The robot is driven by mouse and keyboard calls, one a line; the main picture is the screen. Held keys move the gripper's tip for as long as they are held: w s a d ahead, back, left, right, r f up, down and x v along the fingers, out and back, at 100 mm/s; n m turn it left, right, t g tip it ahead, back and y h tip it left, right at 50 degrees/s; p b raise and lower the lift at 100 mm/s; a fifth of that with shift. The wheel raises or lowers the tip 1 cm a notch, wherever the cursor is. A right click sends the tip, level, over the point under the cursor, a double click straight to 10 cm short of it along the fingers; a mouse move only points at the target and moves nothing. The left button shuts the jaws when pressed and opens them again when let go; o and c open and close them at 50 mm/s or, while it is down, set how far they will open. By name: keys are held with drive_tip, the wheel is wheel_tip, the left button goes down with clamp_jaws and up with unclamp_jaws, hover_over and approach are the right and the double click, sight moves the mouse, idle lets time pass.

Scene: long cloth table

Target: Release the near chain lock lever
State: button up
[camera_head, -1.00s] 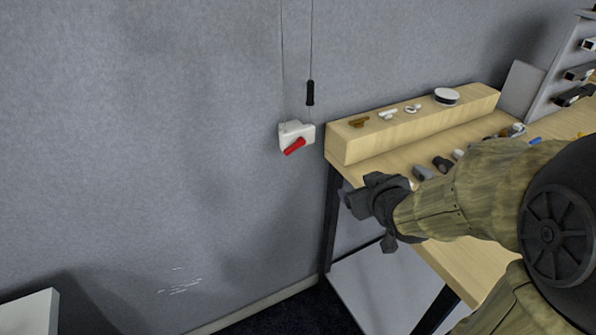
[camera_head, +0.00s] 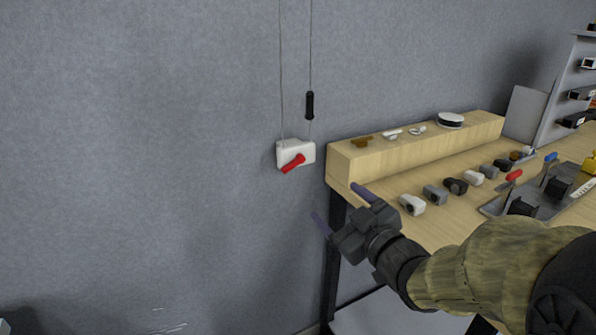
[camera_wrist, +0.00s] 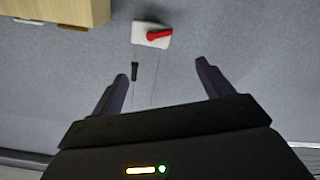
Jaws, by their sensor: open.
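The chain lock is a white box (camera_head: 296,151) on the grey wall, left of the wooden table. Its red lever (camera_head: 293,164) slants down to the left across the box front. Two thin cords run up from the box, and a black handle (camera_head: 310,105) hangs on the right one. My gripper (camera_head: 340,208) is open and empty, below and to the right of the box, apart from it. In the wrist view the red lever (camera_wrist: 159,34) and white box (camera_wrist: 143,40) show beyond and between the open fingers (camera_wrist: 160,72), with the black handle (camera_wrist: 134,71) nearer the left finger.
The table (camera_head: 440,230) stands right of the lock, with a raised wooden block (camera_head: 420,146) along the wall holding small fittings. Several grey, black and white parts and a metal tray (camera_head: 546,207) lie on the tabletop. The wall left of the lock is clear.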

drive_tip(key=shift+a, duration=0.1)
drive_tip(key=p, duration=0.7)
approach(294, 165)
drive_tip(key=x, duration=0.8)
drive_tip(key=shift+w+a, duration=0.1)
drive_tip(key=c, duration=1)
